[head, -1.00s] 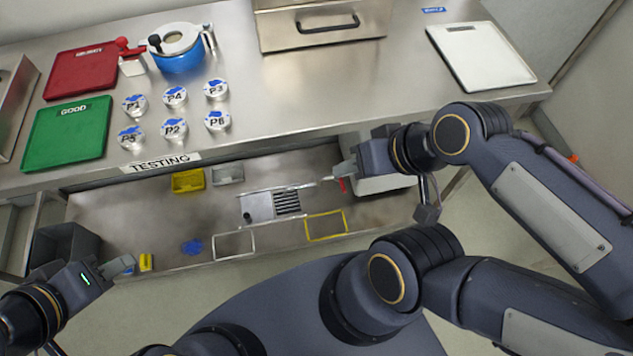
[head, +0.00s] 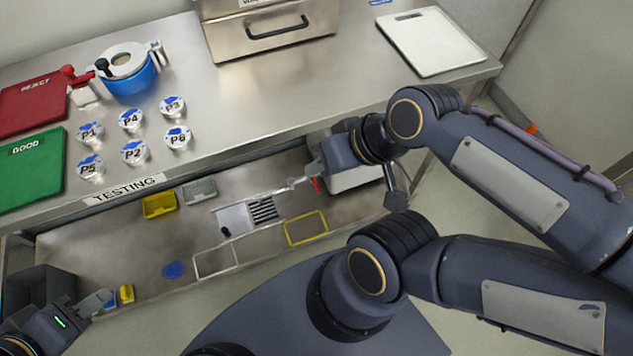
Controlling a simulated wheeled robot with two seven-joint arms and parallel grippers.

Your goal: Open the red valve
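A small red handle (head: 315,184), which looks like the red valve, sits beside a silver spout (head: 298,183) on the lower shelf, right of the sink plate. My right gripper (head: 315,170) is right at the handle, pointing left, with its fingertips just above it in the picture. I cannot tell whether the fingers touch the handle or how far apart they are. My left gripper (head: 103,300) is at the lower left, near a small yellow block (head: 127,293) and far from the valve. Its finger gap is not clear.
A sink plate with a dark grille (head: 263,209) lies left of the spout. A white bin (head: 355,178) is behind my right gripper. The upper counter (head: 260,100) overhangs the shelf and carries several labelled jars and a blue pot (head: 130,80).

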